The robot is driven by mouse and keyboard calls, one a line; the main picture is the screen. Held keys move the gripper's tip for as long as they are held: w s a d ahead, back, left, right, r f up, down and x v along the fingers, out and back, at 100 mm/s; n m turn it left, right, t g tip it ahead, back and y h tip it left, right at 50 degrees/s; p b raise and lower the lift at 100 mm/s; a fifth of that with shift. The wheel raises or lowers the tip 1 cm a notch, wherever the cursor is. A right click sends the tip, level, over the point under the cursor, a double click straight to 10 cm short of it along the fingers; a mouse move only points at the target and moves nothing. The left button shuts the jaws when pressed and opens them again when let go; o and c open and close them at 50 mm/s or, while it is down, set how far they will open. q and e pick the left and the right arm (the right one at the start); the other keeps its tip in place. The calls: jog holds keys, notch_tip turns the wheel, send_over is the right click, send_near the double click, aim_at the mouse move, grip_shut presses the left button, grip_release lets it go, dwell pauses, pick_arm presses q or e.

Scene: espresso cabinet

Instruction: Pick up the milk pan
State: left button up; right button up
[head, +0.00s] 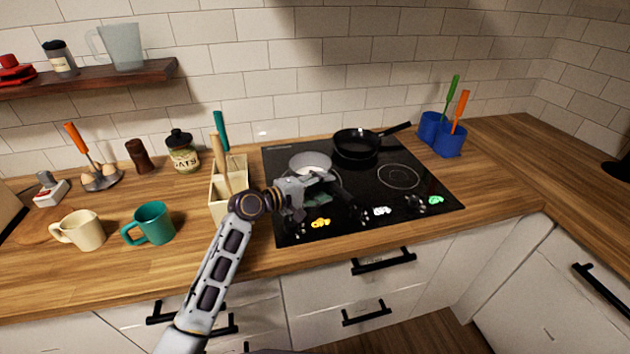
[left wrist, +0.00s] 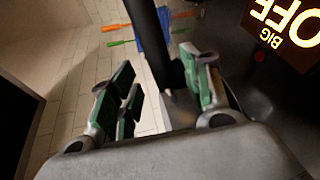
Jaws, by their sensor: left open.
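The milk pan (head: 310,161), small and pale inside, sits on the left rear part of the black cooktop in the head view. My left gripper (head: 322,182) is just in front of it, low over the cooktop, and hides the pan's front side and handle. In the left wrist view, a dark bar that looks like the pan's handle (left wrist: 148,35) runs between the green pads of my open left gripper (left wrist: 155,78). I cannot tell whether the pads touch it. My right gripper is out of view.
A black frying pan (head: 356,146) stands behind and to the right on the cooktop (head: 425,190). A utensil holder (head: 230,190) is close to my left arm. Mugs (head: 150,224) stand further left. Blue cups (head: 449,140) with utensils are at the right.

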aim_at(327, 185)
pick_arm(q)
jog(key=shift+x, duration=1.7)
jog(key=shift+a+f, duration=0.1)
jog(key=shift+f, duration=0.05)
jog(key=shift+c, duration=0.2)
grip_shut()
jog(key=shift+w, duration=0.1)
